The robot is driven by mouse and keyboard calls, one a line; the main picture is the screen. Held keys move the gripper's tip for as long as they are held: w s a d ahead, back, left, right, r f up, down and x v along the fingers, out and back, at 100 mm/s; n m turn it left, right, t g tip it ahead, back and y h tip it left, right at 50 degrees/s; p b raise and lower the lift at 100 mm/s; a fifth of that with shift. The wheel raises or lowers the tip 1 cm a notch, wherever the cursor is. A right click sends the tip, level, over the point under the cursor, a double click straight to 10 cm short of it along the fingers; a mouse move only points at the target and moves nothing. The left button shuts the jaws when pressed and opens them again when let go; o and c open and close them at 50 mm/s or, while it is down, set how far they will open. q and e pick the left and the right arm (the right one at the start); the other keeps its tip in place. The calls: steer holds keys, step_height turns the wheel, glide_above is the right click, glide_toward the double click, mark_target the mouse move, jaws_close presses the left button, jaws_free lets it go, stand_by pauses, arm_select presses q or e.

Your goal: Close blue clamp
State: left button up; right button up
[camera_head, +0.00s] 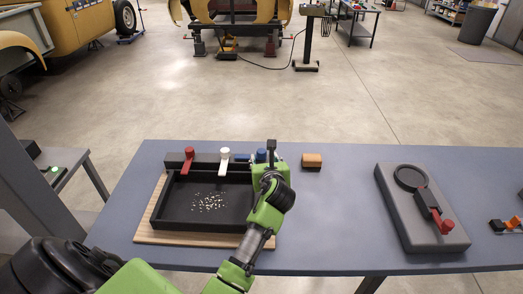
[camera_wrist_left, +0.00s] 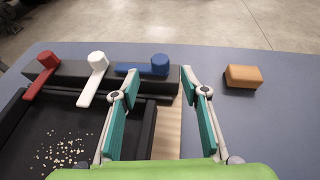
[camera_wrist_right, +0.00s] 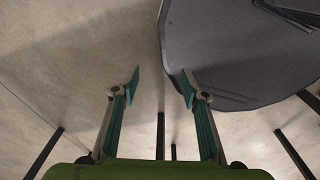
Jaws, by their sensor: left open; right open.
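The blue clamp (camera_head: 260,155) sits at the right end of a dark bar behind the black tray (camera_head: 165,215). In the left wrist view the blue clamp (camera_wrist_left: 158,64) has its lever pointing left along the bar, unlike its neighbours. A white clamp (camera_wrist_left: 97,62) and a red clamp (camera_wrist_left: 46,62) have levers pointing toward the tray. My left gripper (camera_head: 270,150) is open and empty above the tray's right side, with its fingers just in front of the blue clamp. My right gripper (camera_wrist_right: 160,75) is open and empty, seen only in its own wrist view, away from the clamps.
An orange-brown block (camera_head: 312,161) lies right of the blue clamp. A grey fixture (camera_head: 420,225) with a red handle stands at the table's right. Small pale bits (camera_head: 208,203) lie in the tray. The blue-grey table (camera_head: 335,215) is clear between tray and fixture.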

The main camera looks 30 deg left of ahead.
mark_target(262, 152)
arm_select(q)
steer(key=x, duration=0.7)
steer(key=shift+w+a+f, duration=0.2)
steer(key=shift+f, duration=0.05)
steer(key=shift+x, duration=0.85)
arm_select(e)
steer(key=shift+w+a, duration=0.6)
steer(key=shift+a, duration=0.05)
arm_select(q)
steer(key=c, duration=1)
jaws_close()
arm_select(e)
steer(key=shift+s+d, duration=0.15)
steer(key=shift+d, duration=0.3)
